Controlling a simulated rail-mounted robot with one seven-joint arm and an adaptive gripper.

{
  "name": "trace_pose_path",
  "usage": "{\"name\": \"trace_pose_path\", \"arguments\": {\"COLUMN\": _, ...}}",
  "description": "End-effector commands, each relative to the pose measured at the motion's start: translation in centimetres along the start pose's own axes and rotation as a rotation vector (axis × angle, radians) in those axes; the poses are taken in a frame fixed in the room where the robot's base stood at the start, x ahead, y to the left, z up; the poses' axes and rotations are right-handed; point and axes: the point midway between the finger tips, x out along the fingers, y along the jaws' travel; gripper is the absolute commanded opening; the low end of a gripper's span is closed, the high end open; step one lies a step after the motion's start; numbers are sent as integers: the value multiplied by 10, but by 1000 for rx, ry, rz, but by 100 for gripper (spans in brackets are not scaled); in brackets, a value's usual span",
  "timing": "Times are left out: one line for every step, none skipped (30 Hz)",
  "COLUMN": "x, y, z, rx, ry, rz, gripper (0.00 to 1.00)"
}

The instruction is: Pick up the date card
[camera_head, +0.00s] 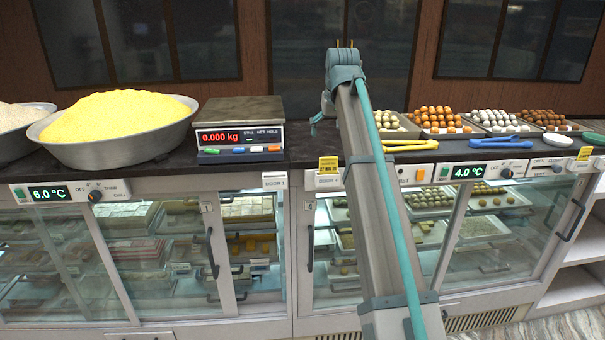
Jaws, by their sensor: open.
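A small yellow card (328,164) with dark print, too small to read, stands at the counter's front edge above a white door label, left of my arm. A similar yellow card (584,153) shows at the far right of the edge. I cannot tell from the print which is the date card. My gripper (317,124) is over the counter, behind and slightly left of my forearm, above and beyond the nearer card and apart from it. It is open, with nothing seen in it; much of it is hidden by my arm.
A scale (239,127) reading 0.000 kg stands left of my gripper, near a large bowl of yellow grains (117,146). Trays of sweets (437,132), yellow tongs (408,145) and blue tongs (500,143) lie right of my arm. Glass-door cases (245,250) are below.

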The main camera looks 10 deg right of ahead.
Motion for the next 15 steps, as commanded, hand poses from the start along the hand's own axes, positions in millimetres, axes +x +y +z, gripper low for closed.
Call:
{"name": "trace_pose_path", "arguments": {"x": 1, "y": 0, "z": 2, "rx": 0, "ry": -13, "rz": 0, "gripper": 92}}
{"name": "trace_pose_path", "arguments": {"x": 2, "y": 1, "z": 4, "rx": 0, "ry": -22, "rz": 0, "gripper": 92}}
{"name": "trace_pose_path", "arguments": {"x": 4, "y": 0, "z": 6, "rx": -1, "ry": -30, "rz": 0, "gripper": 92}}
{"name": "trace_pose_path", "arguments": {"x": 6, "y": 0, "z": 7, "rx": -1, "ry": -33, "rz": 0, "gripper": 92}}
{"name": "trace_pose_path", "arguments": {"x": 9, "y": 0, "z": 8, "rx": -1, "ry": -35, "rz": 0, "gripper": 92}}
{"name": "trace_pose_path", "arguments": {"x": 13, "y": 0, "z": 8, "rx": -2, "ry": -34, "rz": 0, "gripper": 92}}
{"name": "trace_pose_path", "arguments": {"x": 16, "y": 0, "z": 8, "rx": -2, "ry": -34, "rz": 0, "gripper": 92}}
{"name": "trace_pose_path", "arguments": {"x": 21, "y": 0, "z": 8, "rx": -2, "ry": -35, "rz": 0, "gripper": 92}}
{"name": "trace_pose_path", "arguments": {"x": 27, "y": 0, "z": 9, "rx": -2, "ry": -36, "rz": 0, "gripper": 92}}
{"name": "trace_pose_path", "arguments": {"x": 31, "y": 0, "z": 9, "rx": -2, "ry": -35, "rz": 0, "gripper": 92}}
{"name": "trace_pose_path", "arguments": {"x": 35, "y": 0, "z": 9, "rx": -2, "ry": -34, "rz": -1, "gripper": 92}}
{"name": "trace_pose_path", "arguments": {"x": 41, "y": 0, "z": 9, "rx": -2, "ry": -35, "rz": -1, "gripper": 92}}
{"name": "trace_pose_path", "arguments": {"x": 45, "y": 0, "z": 9, "rx": -2, "ry": -35, "rz": -1, "gripper": 92}}
{"name": "trace_pose_path", "arguments": {"x": 49, "y": 0, "z": 9, "rx": -2, "ry": -35, "rz": -1, "gripper": 92}}
{"name": "trace_pose_path", "arguments": {"x": 52, "y": 0, "z": 9, "rx": -2, "ry": -33, "rz": -1, "gripper": 92}}
